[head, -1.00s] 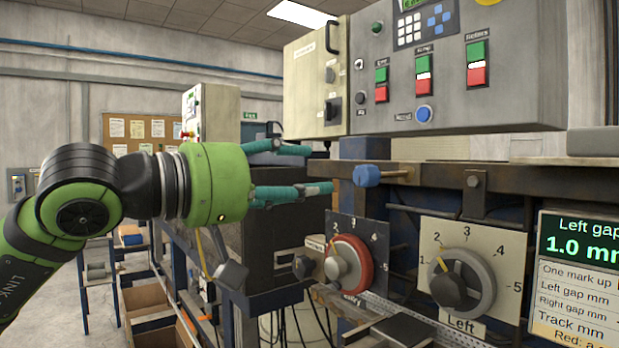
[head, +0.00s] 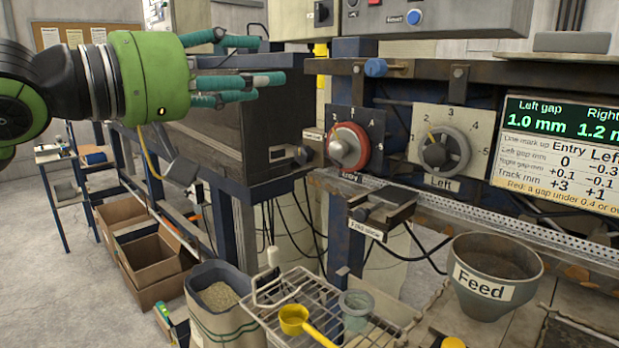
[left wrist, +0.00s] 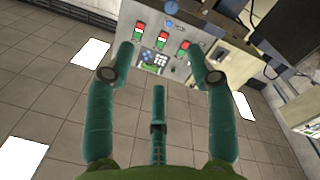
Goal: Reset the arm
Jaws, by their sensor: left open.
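My left arm comes in from the left in the head view, with its green palm and teal fingers. The left gripper (head: 262,62) is open and empty. It is in the air in front of the dark machine box, left of the red Entry knob (head: 348,146) and apart from it. In the left wrist view the left gripper (left wrist: 160,62) has its fingers spread, with the control panel (left wrist: 165,45) and its red and green buttons seen beyond them. The grey Left knob (head: 444,150) is further right. My right gripper is not in view.
A screen (head: 560,150) reads Left gap 1.0 mm. Below are a Feed funnel (head: 497,250), a wire rack (head: 290,300) with a yellow scoop (head: 294,320), a sack (head: 207,316) and cardboard boxes (head: 150,262). Open floor lies at the left.

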